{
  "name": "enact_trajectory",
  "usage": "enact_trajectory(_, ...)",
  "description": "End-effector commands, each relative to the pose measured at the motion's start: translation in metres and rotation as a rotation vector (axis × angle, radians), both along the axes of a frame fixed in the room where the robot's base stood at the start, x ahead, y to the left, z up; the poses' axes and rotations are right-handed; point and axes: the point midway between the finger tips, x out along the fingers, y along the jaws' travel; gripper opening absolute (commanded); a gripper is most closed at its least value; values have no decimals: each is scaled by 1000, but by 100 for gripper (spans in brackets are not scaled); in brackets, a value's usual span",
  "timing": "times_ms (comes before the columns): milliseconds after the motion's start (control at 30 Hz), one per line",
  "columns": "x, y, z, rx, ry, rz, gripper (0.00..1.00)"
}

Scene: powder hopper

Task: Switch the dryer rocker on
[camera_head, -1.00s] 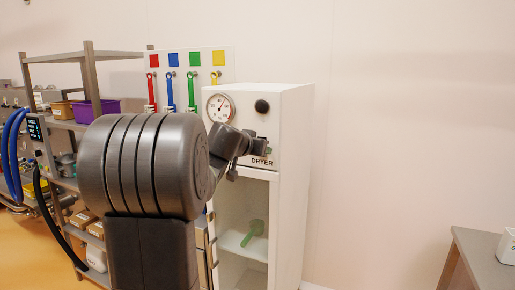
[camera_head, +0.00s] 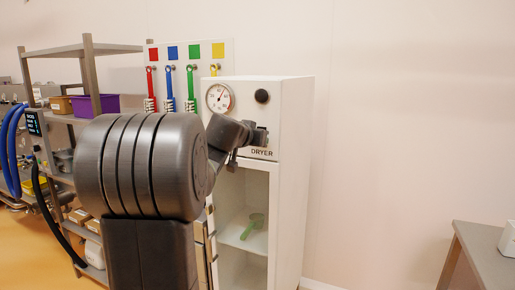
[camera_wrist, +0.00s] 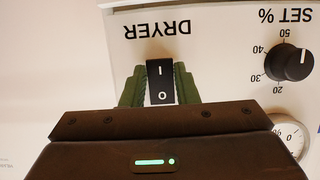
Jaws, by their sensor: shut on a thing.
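The dryer (camera_head: 290,120) is a white cabinet with the label DRYER on its upper front. Its rocker (camera_wrist: 160,83) is black with white I and O marks; in the wrist view the panel appears upside down. My gripper (camera_wrist: 159,72) has its green fingers on either side of the rocker and is shut on it. Which half of the rocker is pressed in, I cannot tell. In the head view my gripper (camera_head: 262,137) is at the panel just above the label, and the rocker is hidden behind it.
A black SET % knob (camera_wrist: 289,62) and a round gauge (camera_head: 219,98) are beside the rocker. A green scoop (camera_head: 252,226) lies in the open compartment below. A shelf rack (camera_head: 88,80) stands left. A table (camera_head: 480,252) is at the right, with free floor between.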

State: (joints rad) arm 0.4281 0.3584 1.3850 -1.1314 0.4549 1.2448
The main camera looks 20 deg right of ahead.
Motion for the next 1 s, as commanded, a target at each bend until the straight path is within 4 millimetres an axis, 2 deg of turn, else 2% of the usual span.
enact_trajectory(67, 1, 0, -6, -13, -12, 3, 4)
enact_trajectory(1000, 1, 0, -8, -149, -129, 3, 4)
